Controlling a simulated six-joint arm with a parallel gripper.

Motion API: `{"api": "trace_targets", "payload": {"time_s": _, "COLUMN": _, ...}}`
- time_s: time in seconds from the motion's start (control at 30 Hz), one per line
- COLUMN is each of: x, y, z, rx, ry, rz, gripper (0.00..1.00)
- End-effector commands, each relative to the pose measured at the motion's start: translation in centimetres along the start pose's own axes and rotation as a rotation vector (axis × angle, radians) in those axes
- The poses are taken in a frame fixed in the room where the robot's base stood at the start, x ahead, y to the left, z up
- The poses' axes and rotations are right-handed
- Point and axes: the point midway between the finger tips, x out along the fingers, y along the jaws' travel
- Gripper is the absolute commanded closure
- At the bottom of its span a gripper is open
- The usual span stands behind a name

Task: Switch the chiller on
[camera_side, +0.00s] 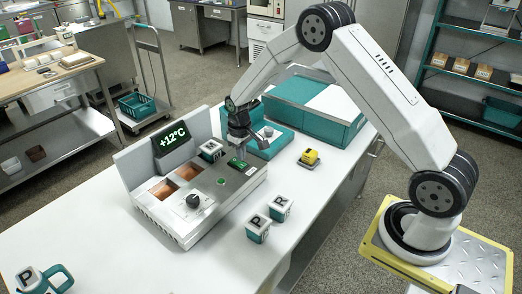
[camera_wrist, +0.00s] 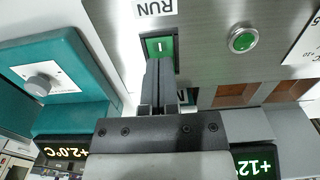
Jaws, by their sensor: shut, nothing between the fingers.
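The grey chiller unit (camera_side: 178,226) stands on the white bench, its display (camera_side: 172,138) reading +12°C. Its green rocker switch (camera_side: 238,163), marked "I", also shows in the wrist view (camera_wrist: 158,46) beside a RUN label. A round green button or lamp (camera_wrist: 242,39) is on the same panel and looks bright green. My gripper (camera_side: 238,156) is shut and empty, pointing down over the switch. In the wrist view its fingertips (camera_wrist: 158,64) overlap the switch's near edge; I cannot tell whether they touch it. The fingers hide part of the switch.
A black dial (camera_side: 193,201) and copper wells (camera_side: 164,191) are on the unit. A teal device with a grey knob (camera_wrist: 38,83) stands beside it. The front bench is mostly clear.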

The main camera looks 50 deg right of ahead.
Motion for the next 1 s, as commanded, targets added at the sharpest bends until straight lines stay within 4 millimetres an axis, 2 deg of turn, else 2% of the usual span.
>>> {"api": "trace_targets", "payload": {"time_s": 0.8, "x": -4.7, "y": 0.0, "z": 0.0, "rx": 0.0, "ry": 0.001, "rz": 0.0, "gripper": 1.0}}
{"api": "trace_targets", "payload": {"time_s": 1.0, "x": -5.1, "y": 0.0, "z": 0.0, "rx": 0.0, "ry": 0.0, "rz": 0.0, "gripper": 1.0}}
